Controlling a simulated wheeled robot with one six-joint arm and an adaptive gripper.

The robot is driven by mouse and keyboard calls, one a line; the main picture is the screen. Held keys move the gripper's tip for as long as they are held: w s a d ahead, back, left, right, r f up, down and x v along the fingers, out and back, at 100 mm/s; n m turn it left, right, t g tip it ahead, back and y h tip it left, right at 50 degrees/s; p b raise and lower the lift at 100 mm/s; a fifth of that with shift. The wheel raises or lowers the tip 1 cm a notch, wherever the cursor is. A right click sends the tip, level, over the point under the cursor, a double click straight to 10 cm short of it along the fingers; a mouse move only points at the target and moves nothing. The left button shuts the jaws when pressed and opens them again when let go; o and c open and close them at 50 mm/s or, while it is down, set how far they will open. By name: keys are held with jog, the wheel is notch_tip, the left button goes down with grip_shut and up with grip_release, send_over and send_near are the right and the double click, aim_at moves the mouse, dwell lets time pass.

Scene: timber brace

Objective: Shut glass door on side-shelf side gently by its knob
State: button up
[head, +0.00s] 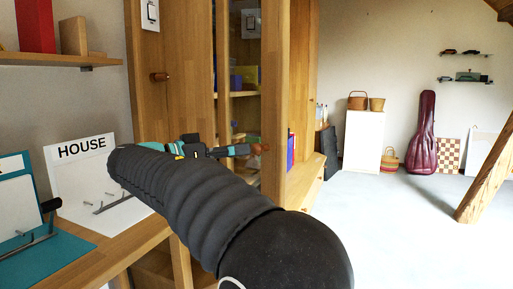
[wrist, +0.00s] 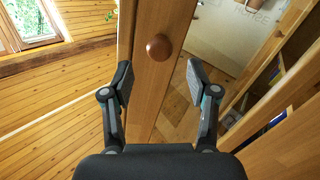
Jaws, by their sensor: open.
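The glass door (head: 274,90) on the side-shelf side stands open, its wooden frame edge towards me. Its round brown knob (head: 258,148) shows just beyond my gripper (head: 242,150) in the head view. In the wrist view, the knob (wrist: 159,47) sits on the wooden frame strip (wrist: 152,88), centred between and slightly ahead of the fingertips. My gripper (wrist: 158,78) is open and empty, with one finger on each side of the strip. The glass pane (wrist: 218,35) lies right of the strip. Contact with the knob cannot be told.
Another wooden cabinet door (head: 165,110) with its own knob (head: 160,76) is at left. Cabinet shelves (head: 245,95) hold several items behind the glass. A desk (head: 120,245) with a HOUSE board (head: 85,165) is at lower left. The pale floor (head: 400,225) at right is clear.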

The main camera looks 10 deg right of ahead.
aim_at(252, 148)
jog(key=x, duration=0.6)
grip_shut()
